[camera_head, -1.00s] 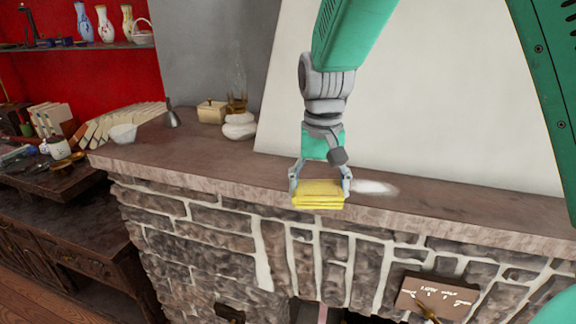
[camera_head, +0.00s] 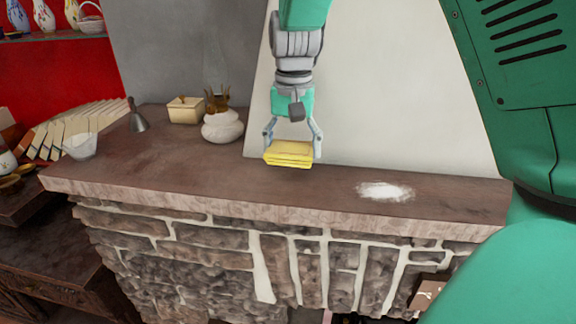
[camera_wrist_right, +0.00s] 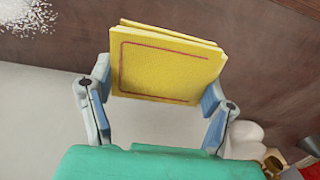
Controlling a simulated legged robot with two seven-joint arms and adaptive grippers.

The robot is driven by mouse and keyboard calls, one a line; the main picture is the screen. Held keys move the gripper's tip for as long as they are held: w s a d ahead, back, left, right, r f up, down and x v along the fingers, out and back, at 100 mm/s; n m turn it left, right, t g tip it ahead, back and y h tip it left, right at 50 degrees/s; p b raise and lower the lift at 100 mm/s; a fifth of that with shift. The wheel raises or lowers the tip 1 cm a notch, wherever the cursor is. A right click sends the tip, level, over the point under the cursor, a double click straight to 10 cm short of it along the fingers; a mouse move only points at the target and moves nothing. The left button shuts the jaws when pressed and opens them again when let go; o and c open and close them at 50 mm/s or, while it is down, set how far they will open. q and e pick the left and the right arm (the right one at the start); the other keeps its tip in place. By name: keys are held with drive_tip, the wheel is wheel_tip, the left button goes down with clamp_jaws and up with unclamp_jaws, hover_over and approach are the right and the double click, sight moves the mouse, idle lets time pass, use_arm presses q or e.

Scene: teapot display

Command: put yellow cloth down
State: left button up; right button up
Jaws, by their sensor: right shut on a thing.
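The yellow cloth (camera_head: 288,154) is a folded stack with a thin red border line, seen in the right wrist view (camera_wrist_right: 165,65). My right gripper (camera_head: 292,146) is shut on it from two opposite sides. In the head view the cloth appears over the brown mantel shelf (camera_head: 300,188), near the white panel behind it. Whether the cloth touches the shelf cannot be told. In the right wrist view both fingers of my right gripper (camera_wrist_right: 160,98) flank the cloth. My left gripper is not in view.
A white powdery patch (camera_head: 385,191) lies on the shelf to the right of the cloth. A round white pot (camera_head: 222,127), a cream box (camera_head: 185,110), a grey bell (camera_head: 137,118) and a glass bowl (camera_head: 80,146) stand to the left. The shelf between is clear.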

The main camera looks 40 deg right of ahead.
sight(288, 175)
drive_tip(key=f, duration=0.3)
drive_tip(key=w+f, duration=0.1)
drive_tip(key=shift+a+f, duration=0.3)
drive_tip(key=shift+f, duration=0.3)
drive_tip(key=shift+s+d+f, duration=0.1)
drive_tip(key=shift+s+d, duration=0.05)
drive_tip(key=shift+d, duration=0.2)
drive_tip(key=o, duration=1)
drive_tip(key=shift+a, duration=0.15)
drive_tip(key=shift+r, duration=0.4)
wheel_tip(288, 175, up, 11)
drive_tip(key=shift+r, duration=0.15)
